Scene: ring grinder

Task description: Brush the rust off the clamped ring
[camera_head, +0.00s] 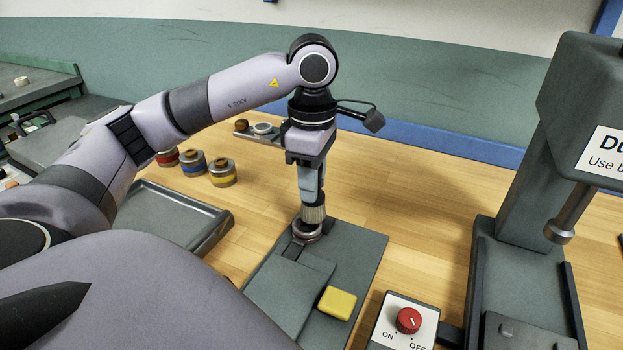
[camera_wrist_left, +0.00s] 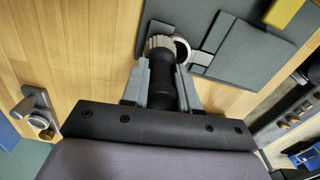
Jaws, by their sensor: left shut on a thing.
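My left gripper (camera_head: 311,195) points straight down and is shut on the dark handle of a brush. The brush's pale ribbed head (camera_head: 314,213) faces down; it also shows in the wrist view (camera_wrist_left: 159,44). The metal ring (camera_head: 306,231) sits in the clamp on a grey-green plate (camera_head: 356,250). In the wrist view the ring (camera_wrist_left: 182,51) shows partly beside the brush head. The head is right over or against the ring; I cannot tell whether they touch. Any rust is too small to make out. My right gripper is not in view.
A yellow block (camera_head: 338,302) lies on the plate. A box with a red knob (camera_head: 409,320) stands in front, and a tall grey press (camera_head: 513,210) at right. A grey tray (camera_head: 170,222) and several banded canisters (camera_head: 222,173) are at left.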

